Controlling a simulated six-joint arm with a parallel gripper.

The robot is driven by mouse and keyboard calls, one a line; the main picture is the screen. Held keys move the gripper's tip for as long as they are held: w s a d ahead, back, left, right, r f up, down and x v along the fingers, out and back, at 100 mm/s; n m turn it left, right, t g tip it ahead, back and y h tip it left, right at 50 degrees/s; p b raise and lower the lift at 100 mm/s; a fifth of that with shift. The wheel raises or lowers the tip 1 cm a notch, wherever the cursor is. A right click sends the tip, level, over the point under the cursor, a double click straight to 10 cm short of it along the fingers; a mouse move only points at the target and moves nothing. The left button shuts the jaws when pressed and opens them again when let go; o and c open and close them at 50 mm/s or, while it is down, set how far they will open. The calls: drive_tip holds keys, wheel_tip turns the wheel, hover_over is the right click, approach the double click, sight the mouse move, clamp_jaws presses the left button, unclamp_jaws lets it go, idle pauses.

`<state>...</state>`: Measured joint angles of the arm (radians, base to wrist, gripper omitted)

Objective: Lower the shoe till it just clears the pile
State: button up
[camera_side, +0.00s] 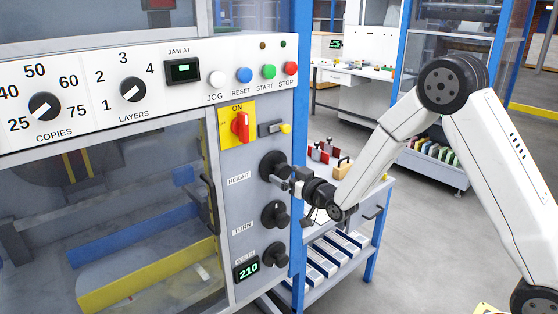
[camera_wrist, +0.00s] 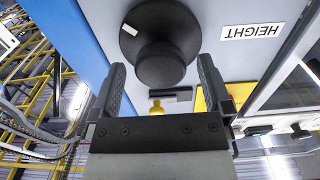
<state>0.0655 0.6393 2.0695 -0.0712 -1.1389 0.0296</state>
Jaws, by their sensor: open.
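The black HEIGHT knob (camera_side: 273,165) is the top one of three on the machine's grey side panel. My gripper (camera_side: 280,184) is at that knob in the side view, its arm coming from the right. In the wrist view, which is upside down, the knob (camera_wrist: 165,45) stands ahead of and between the two open fingers of my gripper (camera_wrist: 162,65). Gaps show on both sides, and I cannot tell whether the fingertips overlap its rim. Behind the window are a blue bar (camera_side: 130,236) and a yellow bar (camera_side: 150,277); I cannot make out the shoe or the pile.
The TURN knob (camera_side: 274,214) and a third knob (camera_side: 274,255) sit below, beside a display (camera_side: 246,269) reading 210. A red-on-yellow ON switch (camera_side: 240,127) and a yellow-tipped lever (camera_side: 275,128) are above. A cart (camera_side: 372,200) stands behind my gripper.

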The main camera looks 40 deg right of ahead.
drive_tip(key=shift+w, duration=1.05)
drive_tip(key=c, duration=1.2)
